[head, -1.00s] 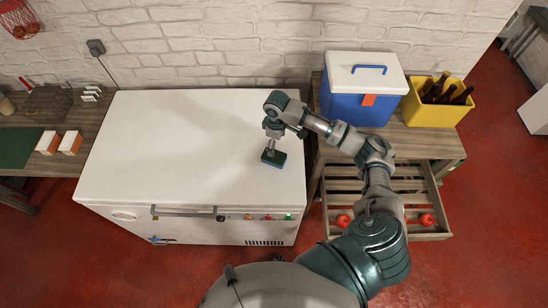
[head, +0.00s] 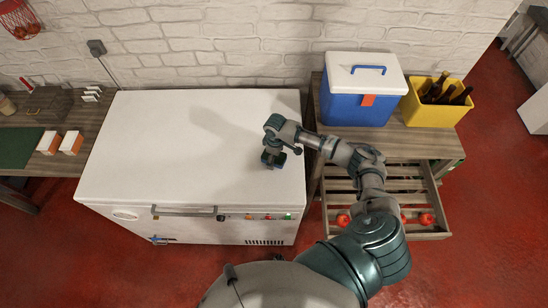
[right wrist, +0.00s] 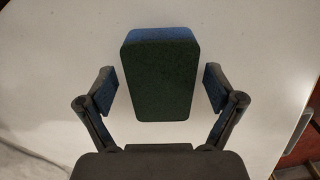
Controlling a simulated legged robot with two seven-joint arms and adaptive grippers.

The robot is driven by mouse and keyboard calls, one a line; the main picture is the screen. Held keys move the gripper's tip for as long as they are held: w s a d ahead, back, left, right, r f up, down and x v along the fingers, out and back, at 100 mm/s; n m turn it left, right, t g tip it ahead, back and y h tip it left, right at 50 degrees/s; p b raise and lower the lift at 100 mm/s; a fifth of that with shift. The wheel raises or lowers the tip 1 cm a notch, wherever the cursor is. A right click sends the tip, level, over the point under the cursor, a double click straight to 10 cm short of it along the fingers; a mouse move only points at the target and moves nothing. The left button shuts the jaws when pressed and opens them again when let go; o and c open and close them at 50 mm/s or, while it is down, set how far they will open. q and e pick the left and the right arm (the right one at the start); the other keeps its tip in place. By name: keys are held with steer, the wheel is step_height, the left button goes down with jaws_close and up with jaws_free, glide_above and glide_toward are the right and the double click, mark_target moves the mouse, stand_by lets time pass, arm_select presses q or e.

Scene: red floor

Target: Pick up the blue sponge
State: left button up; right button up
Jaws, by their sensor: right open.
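The blue sponge (right wrist: 160,75) has a dark green face and a blue edge. It lies on the white top of the chest freezer (head: 180,140), and in the head view only a small part of it (head: 280,164) shows below my right gripper (head: 271,160). In the right wrist view my right gripper (right wrist: 160,90) is open, with one finger on each side of the sponge and a gap to it on both sides. My left gripper is not in view.
A blue cooler (head: 352,100) with a white lid and a yellow crate of bottles (head: 432,112) stand on the wooden table at right. Below is a slatted drawer (head: 432,190) with red fruit. A wooden counter with small boxes (head: 71,143) is at left. The freezer top is otherwise clear.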

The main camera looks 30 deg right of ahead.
steer(key=c, duration=0.9)
steer(key=shift+r, duration=0.15)
steer(key=shift+r, duration=0.3)
steer(key=r, duration=0.2)
steer(key=shift+s+a+r, duration=0.25)
steer(key=shift+s+r, duration=0.05)
steer(key=shift+s, duration=0.05)
steer(key=s+a, duration=0.2)
steer(key=s, duration=0.2)
steer(key=s+a+r, duration=0.1)
steer(key=s+a, duration=0.2)
steer(key=s, duration=0.1)
steer(key=s+a, duration=0.3)
steer(key=s, duration=0.1)
steer(key=shift+s+a+r+b, duration=0.1)
steer(key=shift+s+r+b, duration=0.2)
steer(key=shift+s+b, duration=0.1)
